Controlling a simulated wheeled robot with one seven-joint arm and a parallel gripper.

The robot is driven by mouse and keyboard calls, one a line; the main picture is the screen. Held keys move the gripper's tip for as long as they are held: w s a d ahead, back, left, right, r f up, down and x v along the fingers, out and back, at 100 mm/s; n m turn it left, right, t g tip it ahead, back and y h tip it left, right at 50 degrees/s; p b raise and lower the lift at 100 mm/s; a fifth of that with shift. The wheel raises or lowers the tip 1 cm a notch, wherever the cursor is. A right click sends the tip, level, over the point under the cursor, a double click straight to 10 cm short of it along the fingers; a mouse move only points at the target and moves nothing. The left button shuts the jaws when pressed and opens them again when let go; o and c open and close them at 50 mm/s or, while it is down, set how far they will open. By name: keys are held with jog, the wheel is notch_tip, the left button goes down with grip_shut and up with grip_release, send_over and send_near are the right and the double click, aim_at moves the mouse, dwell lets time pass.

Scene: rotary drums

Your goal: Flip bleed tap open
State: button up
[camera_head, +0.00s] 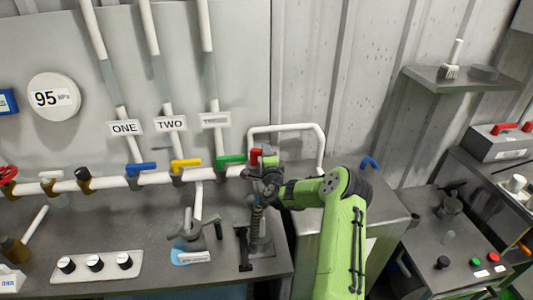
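A white horizontal pipe (110,182) runs along the wall above the bench. It carries taps with a blue lever (142,169), a yellow lever (186,163) and a green lever (230,160). A red lever (256,156) stands at the pipe's right end. No label readable here marks which one is the bleed tap. My gripper (262,190) is at the pipe's right end, just below and beside the red lever. Its dark fingers blend with the dark fittings there, so I cannot tell whether they are open or touch anything.
A knob panel (96,265) and a grey stand (194,240) occupy the bench. A white pipe loop (287,127) rises behind my arm.

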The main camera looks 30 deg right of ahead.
jog(key=shift+o, duration=1.4)
jog(key=shift+s, duration=0.1)
jog(key=b+v, duration=1)
jog(key=v, duration=0.5)
jog(key=shift+s+a, duration=0.2)
jog(key=shift+s, duration=0.05)
